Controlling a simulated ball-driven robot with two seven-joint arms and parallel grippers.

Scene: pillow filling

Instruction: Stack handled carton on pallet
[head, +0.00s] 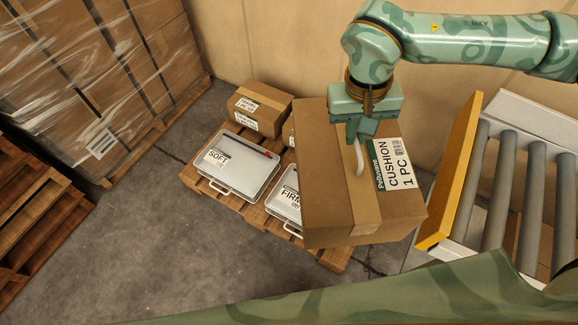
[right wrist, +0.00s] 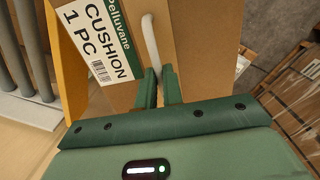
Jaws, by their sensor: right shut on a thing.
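The handled carton (head: 330,205) is a brown box with a tape strip, a green and white "CUSHION 1 PC" label and a pale handle on top. My right gripper (head: 358,135) is shut on that handle (head: 360,158). The carton hangs in front of the pallet's right part in the head view and hides it. In the right wrist view the gripper's fingers (right wrist: 159,88) close on the handle, with the carton (right wrist: 190,40) beyond. The wooden pallet (head: 252,220) lies on the floor. My left gripper is not in view.
On the pallet are a small brown carton (head: 259,108), a white "SOFT" case (head: 237,163) and a partly hidden "FIRM" case (head: 286,203). A roller conveyor (head: 492,190) with a yellow side stands right. Wrapped cartons (head: 90,70) and stacked pallets (head: 35,215) stand left. Floor between is clear.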

